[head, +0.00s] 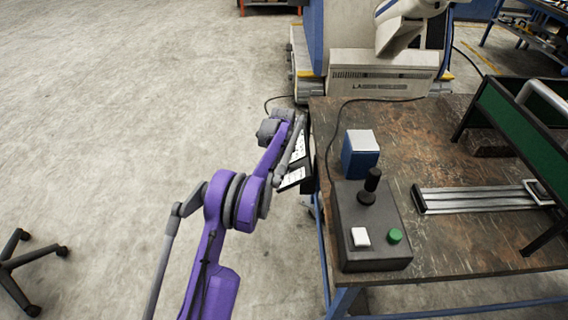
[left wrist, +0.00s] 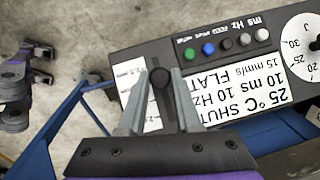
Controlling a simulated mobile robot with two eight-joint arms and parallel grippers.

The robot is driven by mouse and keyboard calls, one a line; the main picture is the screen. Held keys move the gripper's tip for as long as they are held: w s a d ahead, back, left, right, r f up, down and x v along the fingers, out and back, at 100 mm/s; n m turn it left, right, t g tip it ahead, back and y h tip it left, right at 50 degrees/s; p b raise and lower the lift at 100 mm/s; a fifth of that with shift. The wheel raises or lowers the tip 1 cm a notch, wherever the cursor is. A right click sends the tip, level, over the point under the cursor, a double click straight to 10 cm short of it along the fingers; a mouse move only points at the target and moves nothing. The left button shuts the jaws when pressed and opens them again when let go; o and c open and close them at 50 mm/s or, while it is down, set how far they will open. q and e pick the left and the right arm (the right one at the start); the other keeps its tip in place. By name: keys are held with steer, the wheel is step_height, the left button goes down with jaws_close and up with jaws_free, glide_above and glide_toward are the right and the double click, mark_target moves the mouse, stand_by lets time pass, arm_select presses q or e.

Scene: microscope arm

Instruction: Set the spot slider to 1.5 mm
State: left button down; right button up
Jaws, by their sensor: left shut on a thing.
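The control panel is a dark box with white labels; it hangs at the table's left edge in the head view (head: 293,176) and fills the upper right of the left wrist view (left wrist: 228,65). The slider's black round knob (left wrist: 159,77) sits at the panel's left end, over a white scale strip (left wrist: 133,98). My left gripper (left wrist: 158,88) is shut on the knob, with one grey finger on each side of it. The scale marks are partly hidden by the fingers and too small to read, so the setting cannot be told.
Several coloured buttons (left wrist: 226,46), a printed label and a white dial (left wrist: 305,45) lie right of the knob. The worktable (head: 440,240) carries a joystick box (head: 375,255), a blue box (head: 357,163) and a rail (head: 475,200). Open floor lies left.

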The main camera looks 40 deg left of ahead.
mark_target(289, 173)
arm_select(q)
steer(key=shift+w+d+r+p, duration=0.55)
steer(key=shift+w+d+r, duration=0.15)
steer(key=shift+d+r, duration=0.1)
steer(key=shift+f, duration=0.1)
steer(key=c, duration=0.6)
jaws_free()
step_height(289, 173, up, 11)
steer(key=s+p, duration=0.1)
steer(key=shift+d, duration=0.3)
steer(key=shift+s+f, duration=0.1)
